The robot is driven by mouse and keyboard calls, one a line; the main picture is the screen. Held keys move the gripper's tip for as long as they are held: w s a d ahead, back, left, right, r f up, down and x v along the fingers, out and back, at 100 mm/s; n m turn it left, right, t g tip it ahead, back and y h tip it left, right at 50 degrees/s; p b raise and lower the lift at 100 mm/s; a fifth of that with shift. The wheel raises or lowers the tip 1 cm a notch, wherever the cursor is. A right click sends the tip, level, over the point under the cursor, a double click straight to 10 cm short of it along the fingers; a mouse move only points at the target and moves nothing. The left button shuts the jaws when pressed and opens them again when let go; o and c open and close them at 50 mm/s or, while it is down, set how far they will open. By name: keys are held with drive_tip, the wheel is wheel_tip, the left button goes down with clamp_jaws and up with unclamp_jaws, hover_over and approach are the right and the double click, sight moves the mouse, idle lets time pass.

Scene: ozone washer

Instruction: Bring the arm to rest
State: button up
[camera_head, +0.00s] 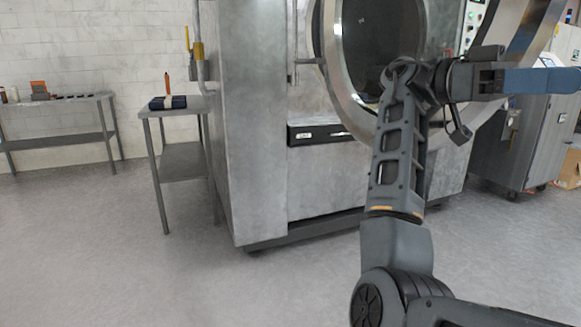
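My arm rises from the bottom right, bends at a joint near the top, and its end with my gripper (474,80) points right in front of the washer. Dark parts stick out above and below this end, and I cannot make out two separate fingertips. A blue-grey piece (543,81) runs from the end to the right picture edge; I cannot tell whether it is part of my arm or something held. Whether the gripper is open or shut does not show.
The large steel washer (258,110) stands close ahead, its round door (520,45) swung open to the right, behind my arm. A small steel table (180,112) holds a dark blue item (176,102). A longer table (60,105) stands far left. Floor at left is clear; a grey cabinet (535,140) stands right.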

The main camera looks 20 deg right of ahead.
drive_tip(key=w+d+f+n+t+h+b, duration=0.2)
drive_tip(key=d+f+n+t+h, duration=0.3)
drive_tip(key=f+n+t+h, duration=0.5)
drive_tip(key=w+d+f+n+t+h+b, duration=0.15)
drive_tip(key=d+f+n+t+h, duration=0.3)
drive_tip(key=f+n+h, duration=0.75)
drive_tip(key=s+a+f+n+t+y+b, duration=0.1)
drive_tip(key=a+f+n+t+y, duration=0.35)
drive_tip(key=f, duration=0.45)
drive_tip(key=s+a+f+n+t+y+b, duration=0.1)
drive_tip(key=a+f+n+t+y, duration=0.35)
drive_tip(key=f, duration=0.45)
drive_tip(key=s+a+f+n+t+y, duration=0.25)
drive_tip(key=f+n+t+y, duration=0.2)
drive_tip(key=f+t, duration=0.35)
drive_tip(key=s+a+f+n+y+b, duration=0.1)
drive_tip(key=s+a+f+y, duration=0.25)
drive_tip(key=a, duration=0.25)
drive_tip(key=s+a+f+n+y+b, duration=0.1)
drive_tip(key=s+a+f+n+y, duration=0.15)
drive_tip(key=s+a, duration=0.3)
drive_tip(key=s+a+r+m+t+y+b, duration=0.2)
drive_tip(key=s+a+r+m+y, duration=0.3)
drive_tip(key=s+a, duration=0.6)
wheel_tip(320, 180, up, 24)
drive_tip(key=s+d+p, duration=0.1)
drive_tip(key=p, duration=2.1)
drive_tip(key=shift+d+n+p, duration=0.15)
drive_tip(key=shift+n+p, duration=0.2)
drive_tip(key=shift+n, duration=0.05)
